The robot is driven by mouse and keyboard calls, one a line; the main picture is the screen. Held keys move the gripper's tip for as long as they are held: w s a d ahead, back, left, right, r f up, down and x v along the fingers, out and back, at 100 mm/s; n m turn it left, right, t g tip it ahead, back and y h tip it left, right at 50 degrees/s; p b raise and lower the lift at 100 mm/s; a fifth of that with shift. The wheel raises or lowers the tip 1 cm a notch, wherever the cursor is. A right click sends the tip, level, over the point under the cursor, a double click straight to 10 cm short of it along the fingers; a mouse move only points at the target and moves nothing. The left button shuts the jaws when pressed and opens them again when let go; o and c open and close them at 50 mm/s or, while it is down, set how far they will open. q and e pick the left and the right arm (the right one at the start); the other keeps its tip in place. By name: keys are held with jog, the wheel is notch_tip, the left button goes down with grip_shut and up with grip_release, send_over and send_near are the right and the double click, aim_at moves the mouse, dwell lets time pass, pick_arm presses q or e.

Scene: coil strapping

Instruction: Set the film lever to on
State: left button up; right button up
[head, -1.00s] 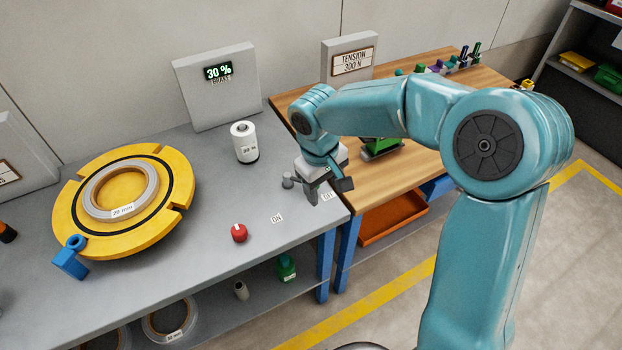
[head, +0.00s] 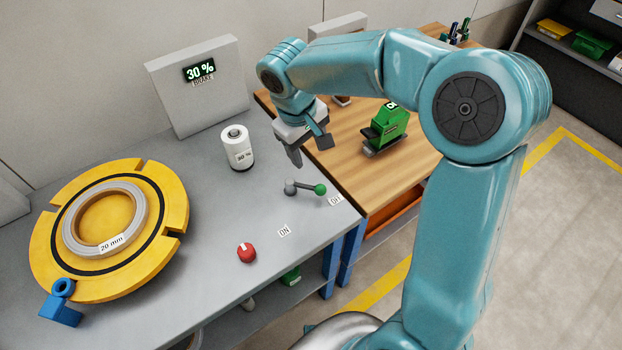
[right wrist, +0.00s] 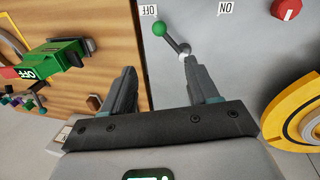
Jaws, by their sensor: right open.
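The film lever (head: 306,188) is a short grey arm with a green ball knob, on a grey pivot on the grey bench. Its knob points at the OFF label (head: 335,200); the ON label (head: 284,231) lies nearer the front. In the right wrist view the lever (right wrist: 174,42) is ahead of the fingers, knob by the OFF label (right wrist: 148,10), with the ON label (right wrist: 225,8) to its right. My right gripper (head: 297,160) is open and empty, behind and above the lever, apart from it. My left gripper is not in view.
A red knob (head: 246,252) sits in front of the ON label. A white film roll (head: 237,148) stands left of my right gripper. A yellow turntable (head: 165,225) with a coil is at left. A green tool (head: 388,126) stands on the wooden table.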

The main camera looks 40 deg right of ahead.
aim_at(319, 186)
jog(key=d+f, duration=0.1)
jog(key=f, duration=0.4)
jog(key=d+f+b, duration=0.1)
jog(key=f, duration=0.4)
jog(key=d+f, duration=0.1)
jog(key=f, duration=0.4)
jog(key=shift+s+f, duration=0.35)
jog(key=shift+w, duration=0.1)
